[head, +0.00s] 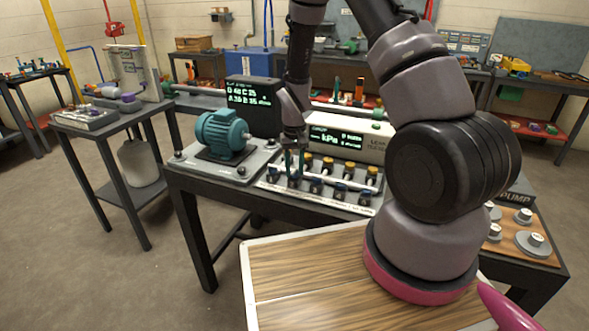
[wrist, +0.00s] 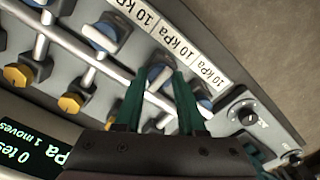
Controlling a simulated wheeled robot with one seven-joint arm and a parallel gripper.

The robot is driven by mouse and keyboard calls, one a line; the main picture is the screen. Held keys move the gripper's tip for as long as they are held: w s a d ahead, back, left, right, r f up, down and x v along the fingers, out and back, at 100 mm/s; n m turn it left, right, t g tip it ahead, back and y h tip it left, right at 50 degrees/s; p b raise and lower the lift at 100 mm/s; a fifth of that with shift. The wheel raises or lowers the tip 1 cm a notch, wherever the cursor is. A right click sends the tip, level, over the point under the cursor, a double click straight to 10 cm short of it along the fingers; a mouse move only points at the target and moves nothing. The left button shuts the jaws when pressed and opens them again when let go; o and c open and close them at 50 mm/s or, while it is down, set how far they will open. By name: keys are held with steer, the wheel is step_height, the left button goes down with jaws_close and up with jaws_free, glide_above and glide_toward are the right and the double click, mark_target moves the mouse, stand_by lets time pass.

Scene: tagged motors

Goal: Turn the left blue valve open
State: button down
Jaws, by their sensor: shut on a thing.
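My gripper (head: 295,174) reaches down to a valve manifold (head: 330,181) on the dark bench in the head view. In the wrist view, its two green fingers (wrist: 161,72) stand on either side of a blue valve (wrist: 158,78) and are shut on its handle. The fingers hide part of this handle. Another blue valve (wrist: 204,103) lies just right of the fingers, and one more (wrist: 112,32) lies to the left. In the head view, the held valve is near the left end of the front row. Its exact turn angle is unclear.
Several yellow-capped valves (wrist: 72,102) line the other side of the pipe. A label strip (wrist: 180,42) reads 10 kPa. A teal motor (head: 222,133) and a dark display (head: 252,103) stand left of the manifold. A kPa readout box (head: 350,143) stands behind it.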

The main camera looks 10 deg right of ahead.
stand_by(0.4)
steer(key=c, duration=0.5)
jaws_free()
step_height(320, 180, up, 11)
steer(key=shift+f, duration=0.1)
step_height(320, 180, up, 20)
steer(key=m+t+y, duration=0.1)
steer(key=m+t, duration=0.1)
steer(key=t, duration=0.1)
glide_above(295, 172)
steer(key=s+d, duration=0.3)
steer(key=s, duration=0.3)
steer(key=s+d+r+t, duration=0.1)
steer(key=s+r+t, duration=0.1)
steer(key=s+r, duration=0.4)
steer(key=s+d+r+m+t+y, duration=0.1)
steer(key=s+r+t, duration=0.1)
steer(key=s+r, duration=0.4)
steer(key=s, duration=0.4)
steer(key=shift+s+d+m, duration=0.25)
steer(key=shift+d+m, duration=0.05)
steer(key=shift+d, duration=0.05)
